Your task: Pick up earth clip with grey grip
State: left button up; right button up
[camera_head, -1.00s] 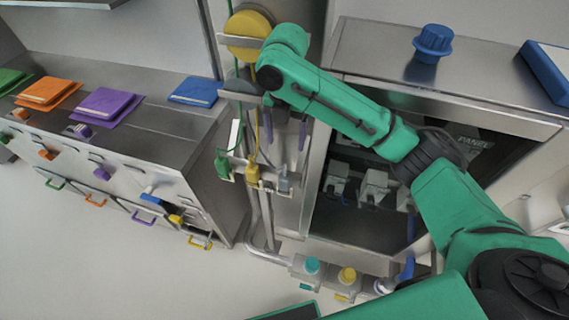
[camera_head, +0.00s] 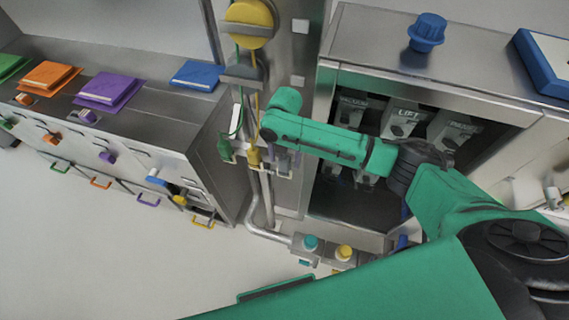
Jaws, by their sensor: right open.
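The earth clip with the grey grip (camera_head: 284,168) hangs on the rack at the column, right of the clip with the yellow grip (camera_head: 254,160) and the clip with the green grip (camera_head: 226,150). My left gripper is not in view.
A yellow reel (camera_head: 249,22) sits on the column above the clips. An open cabinet (camera_head: 330,190) with levers stands right of the clips. Teal and yellow buttons (camera_head: 344,253) are below. A drawer counter (camera_head: 150,110) stands at left. The floor in front is free.

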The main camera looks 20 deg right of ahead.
jog(key=c, duration=0.4)
jog(key=shift+w, duration=0.1)
grip_shut()
jog(key=shift+r, duration=0.1)
jog(key=shift+w+r, duration=0.1)
jog(key=shift+r, duration=0.2)
notch_tip(320, 180, up, 19)
jog(key=b, duration=0.2)
jog(key=shift+r, duration=0.15)
